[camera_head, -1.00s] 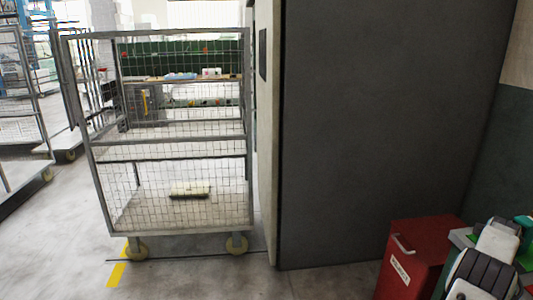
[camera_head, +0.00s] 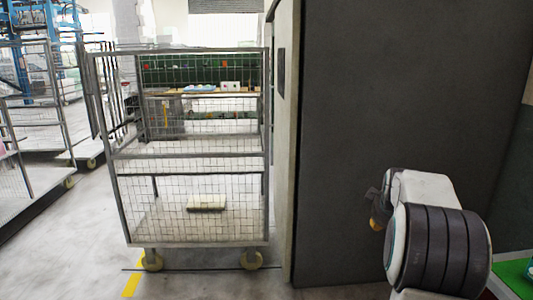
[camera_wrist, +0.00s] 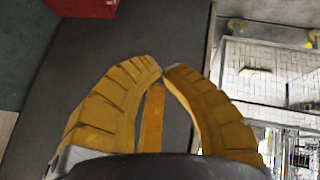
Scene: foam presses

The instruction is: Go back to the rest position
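In the head view my gripper (camera_head: 378,212) is partly visible as a small dark and yellow end beside my raised, folded arm at the right. It is in front of the dark grey wall panel (camera_head: 400,100) and touches nothing that I can see.
A wire-mesh cart (camera_head: 190,243) on yellow wheels stands at the left, with a pale block (camera_head: 206,203) on its lower deck. More carts (camera_head: 35,120) stand farther left. A green-topped surface (camera_head: 515,275) is at lower right. A red box (camera_wrist: 85,6) shows in the wrist view.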

